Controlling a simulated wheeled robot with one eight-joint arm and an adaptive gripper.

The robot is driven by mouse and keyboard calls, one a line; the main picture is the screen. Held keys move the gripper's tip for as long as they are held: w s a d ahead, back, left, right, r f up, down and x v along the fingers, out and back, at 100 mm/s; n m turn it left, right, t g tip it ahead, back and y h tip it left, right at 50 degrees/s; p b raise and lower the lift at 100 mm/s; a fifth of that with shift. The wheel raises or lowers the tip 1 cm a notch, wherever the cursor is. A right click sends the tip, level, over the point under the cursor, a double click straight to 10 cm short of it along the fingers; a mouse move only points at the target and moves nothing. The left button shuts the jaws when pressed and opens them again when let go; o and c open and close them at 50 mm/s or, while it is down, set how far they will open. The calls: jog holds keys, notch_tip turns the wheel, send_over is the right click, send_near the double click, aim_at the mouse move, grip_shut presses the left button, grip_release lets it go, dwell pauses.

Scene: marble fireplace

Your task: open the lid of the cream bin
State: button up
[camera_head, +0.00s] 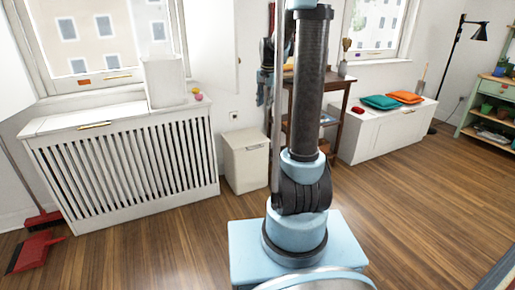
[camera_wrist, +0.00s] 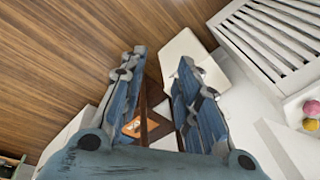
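The cream bin (camera_head: 246,165) stands on the floor between the slatted radiator cover and a dark wooden table. Its lid (camera_head: 244,139) looks shut, with a small dark mark near the front edge. In the wrist view the bin (camera_wrist: 188,47) lies past the fingertips, partly hidden by the right-hand finger. My gripper (camera_wrist: 162,58) is open, with two blue fingers apart and nothing seen between them. In the head view, a blue and dark part that appears to be my gripper hangs above and behind the bin's right side, partly hidden by my arm.
The white radiator cover (camera_head: 125,165) is close on the bin's left, with pink and yellow balls (camera_head: 197,94) on top. The dark wooden table (camera_head: 337,100) and a white bench (camera_head: 385,128) with cushions stand right. A red dustpan (camera_head: 35,250) lies far left. Floor in front is clear.

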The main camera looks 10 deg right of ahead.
jog(key=w+d+f+m, duration=0.1)
jog(key=w+f+m, duration=0.1)
jog(key=w+f, duration=0.5)
jog(key=w+f+m, duration=0.1)
jog(key=w+f, duration=0.1)
jog(key=w, duration=0.9)
jog(key=m, duration=0.4)
send_near(257, 144)
jog(key=s+f, duration=0.1)
jog(key=f, duration=0.1)
jog(key=s+f, duration=0.1)
jog(key=f, duration=0.2)
jog(key=a+f, duration=0.1)
jog(key=f, duration=0.1)
jog(key=shift+s+f, duration=0.3)
jog(key=shift+s, duration=0.1)
jog(key=shift+c, duration=0.6)
grip_shut()
